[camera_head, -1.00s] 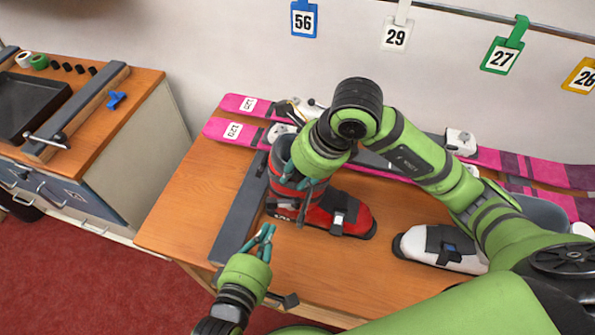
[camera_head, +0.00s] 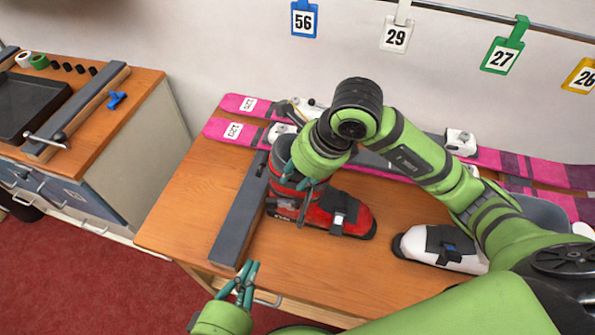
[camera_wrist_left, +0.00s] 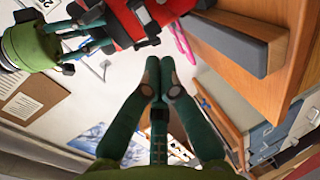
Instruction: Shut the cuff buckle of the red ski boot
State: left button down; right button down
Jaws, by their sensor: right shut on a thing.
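The red ski boot (camera_head: 355,221) stands on the wooden bench with its toe to the right. Its grey-lined cuff (camera_head: 281,152) is partly hidden behind my right arm. My right gripper (camera_head: 306,188) is at the front side of the cuff, shut on the cuff buckle; the fingers hide most of the buckle. In the left wrist view, the red boot (camera_wrist_left: 124,25) is upper left with the right gripper (camera_wrist_left: 92,30) against it. My left gripper (camera_head: 248,268) is empty, low at the bench's front edge, apart from the boot. Its fingertips meet in the left wrist view (camera_wrist_left: 159,68).
A long dark grey bar (camera_head: 238,222) lies on the bench left of the boot. A white boot (camera_head: 435,247) stands to the right. Pink skis (camera_head: 228,131) lie along the back. Another bench (camera_head: 130,105) stands at the left, across a floor gap.

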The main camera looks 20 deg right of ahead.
pick_arm(q)
jog(key=shift+v, duration=2.05)
pick_arm(e)
jog(key=shift+r, duration=0.1)
jog(key=c, duration=0.9)
grip_release()
jog(key=shift+c, duration=0.2)
jog(key=v, duration=1.2)
pick_arm(q)
jog(key=shift+s, duration=0.1)
pick_arm(e)
jog(key=shift+a, duration=0.1)
